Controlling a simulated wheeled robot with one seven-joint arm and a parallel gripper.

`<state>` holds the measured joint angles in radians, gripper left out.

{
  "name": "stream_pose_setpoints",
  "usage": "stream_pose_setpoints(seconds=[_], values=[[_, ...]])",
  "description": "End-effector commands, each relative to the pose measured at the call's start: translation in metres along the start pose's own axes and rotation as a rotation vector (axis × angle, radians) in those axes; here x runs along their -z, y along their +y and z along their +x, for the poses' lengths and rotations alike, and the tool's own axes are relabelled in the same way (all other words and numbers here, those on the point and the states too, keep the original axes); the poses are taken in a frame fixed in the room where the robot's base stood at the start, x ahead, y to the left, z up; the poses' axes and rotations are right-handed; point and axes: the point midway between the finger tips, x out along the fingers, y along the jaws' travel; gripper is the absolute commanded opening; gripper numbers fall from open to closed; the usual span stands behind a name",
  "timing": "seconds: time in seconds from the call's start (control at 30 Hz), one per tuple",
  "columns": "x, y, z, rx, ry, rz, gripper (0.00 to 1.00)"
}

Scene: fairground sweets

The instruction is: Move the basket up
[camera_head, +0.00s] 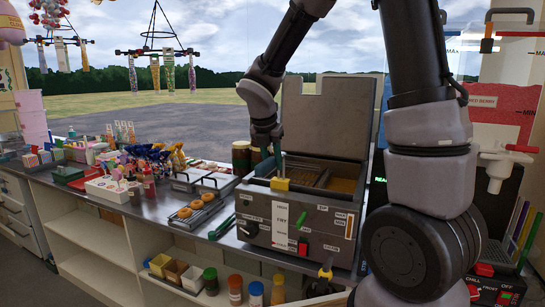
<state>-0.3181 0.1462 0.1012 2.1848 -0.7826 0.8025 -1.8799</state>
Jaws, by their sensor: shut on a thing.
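The basket (312,177) is a wire frying basket sitting low inside the dark metal fryer (285,221), with brownish oil around it. An upright thin handle with a yellow block (280,184) stands at the fryer's front left rim. My gripper (272,151) is at the fryer's left side, pointing down, with its fingers shut at the top of this handle. The fingertips are small and dark, so the exact grip is hard to see. The basket's lower part is hidden by the fryer walls.
The fryer's raised lid (327,115) stands behind the basket. Doughnuts (196,204), green tongs (222,227) and metal trays lie to the left on the counter. A red slush machine (500,112) stands at the right. Decorated racks hang at the upper left.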

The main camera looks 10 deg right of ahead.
Motion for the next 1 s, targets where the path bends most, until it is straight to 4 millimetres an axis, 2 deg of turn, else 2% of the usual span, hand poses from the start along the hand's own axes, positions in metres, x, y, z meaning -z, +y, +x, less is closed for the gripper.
stream_pose_setpoints(seconds=[0.27,0.3,0.37,0.73,0.87,1.0], values=[[0.001,0.0,0.002,-0.001,-0.001,0.0,0.0],[0.001,0.0,0.002,-0.001,-0.001,0.0,0.44],[0.001,0.0,0.002,-0.001,-0.001,0.0,0.67],[0.001,0.0,-0.001,-0.001,0.0,0.0,0.67],[0.001,0.001,-0.016,-0.004,-0.002,0.001,0.67],[0.0,0.001,-0.045,-0.006,-0.004,0.001,0.67]])
